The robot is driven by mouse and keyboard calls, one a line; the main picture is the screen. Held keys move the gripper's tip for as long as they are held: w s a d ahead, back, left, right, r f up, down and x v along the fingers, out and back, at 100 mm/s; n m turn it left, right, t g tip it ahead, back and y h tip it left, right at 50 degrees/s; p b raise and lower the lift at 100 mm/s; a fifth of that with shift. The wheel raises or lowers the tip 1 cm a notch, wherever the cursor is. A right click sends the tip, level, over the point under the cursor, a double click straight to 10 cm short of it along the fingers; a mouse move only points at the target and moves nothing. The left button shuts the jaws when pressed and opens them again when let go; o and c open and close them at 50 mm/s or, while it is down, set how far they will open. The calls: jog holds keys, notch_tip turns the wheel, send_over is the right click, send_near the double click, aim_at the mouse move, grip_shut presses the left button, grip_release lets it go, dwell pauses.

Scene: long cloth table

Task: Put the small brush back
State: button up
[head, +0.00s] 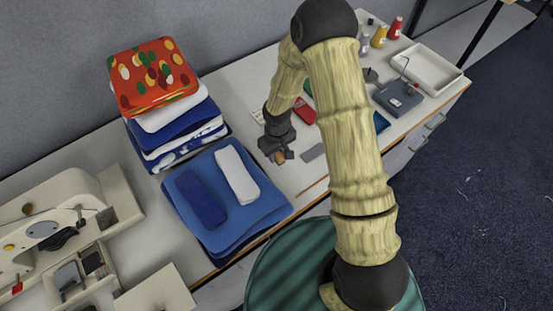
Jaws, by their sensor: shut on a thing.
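My gripper (277,155) is shut over the table, just right of the folded cloth stacks. A small orange-brown thing (279,158) shows between its fingertips; I take it to be the small brush. Most of it is hidden by the fingers, and I cannot tell whether it touches the table. At the left is a cream sewing machine (48,218) with an open compartment box (82,272) in front of it, holding small dark and grey items.
Blue folded cloths (262,208) and a taller stack topped with a red spotted cloth (152,78) stand left of my gripper. Near it lie a grey flat piece (312,152) and a red item (305,111). A grey device (399,99), white tray (430,68) and thread spools (379,37) are farther right.

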aim_at(277, 166)
jog(key=shift+f+p, duration=0.35)
jog(key=shift+f, duration=1.75)
jog(key=shift+f, duration=0.2)
jog(key=o, duration=1)
jog(key=shift+c, duration=0.2)
jog(key=shift+s+r, duration=0.1)
